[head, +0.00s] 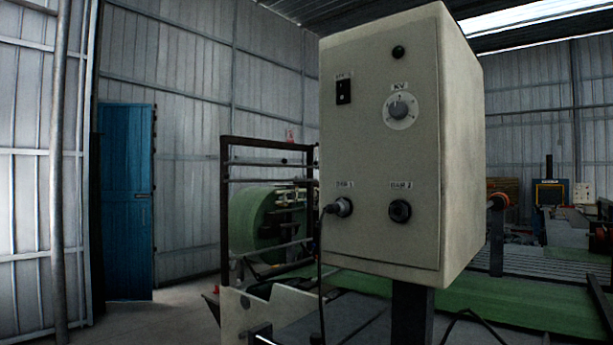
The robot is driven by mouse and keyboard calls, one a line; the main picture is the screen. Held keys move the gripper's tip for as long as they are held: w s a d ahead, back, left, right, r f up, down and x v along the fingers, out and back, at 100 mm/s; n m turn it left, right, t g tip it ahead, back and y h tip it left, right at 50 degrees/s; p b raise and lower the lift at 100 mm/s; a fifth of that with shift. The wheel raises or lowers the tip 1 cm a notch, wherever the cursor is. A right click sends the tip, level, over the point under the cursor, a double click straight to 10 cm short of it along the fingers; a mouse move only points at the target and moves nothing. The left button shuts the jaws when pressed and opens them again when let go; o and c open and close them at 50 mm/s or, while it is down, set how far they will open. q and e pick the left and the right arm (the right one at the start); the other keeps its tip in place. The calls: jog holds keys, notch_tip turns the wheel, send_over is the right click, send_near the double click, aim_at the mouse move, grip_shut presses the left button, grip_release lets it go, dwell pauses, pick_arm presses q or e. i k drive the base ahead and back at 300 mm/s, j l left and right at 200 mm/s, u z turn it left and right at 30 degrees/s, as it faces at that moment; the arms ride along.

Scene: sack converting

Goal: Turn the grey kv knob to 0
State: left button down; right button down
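The grey kv knob (399,109) sits on a round white dial (400,122) under a "KV" label, on the upper right of the front of a beige control box (380,240). The dial's marks are too small to read, so I cannot tell the knob's setting. A black rocker switch (343,91) is to its left and a small dark round part (398,52) is above it. Neither of my grippers shows in the head view.
A cable plug (338,207) sits in the lower left socket, its cable hanging down. The lower right socket (400,211) has no cable. The box stands on a dark post (411,315). Behind are a green roll (262,220), a green machine bed (520,300) and a blue door (127,200).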

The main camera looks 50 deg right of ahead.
aim_at(397, 109)
jog(key=z, duration=1.8)
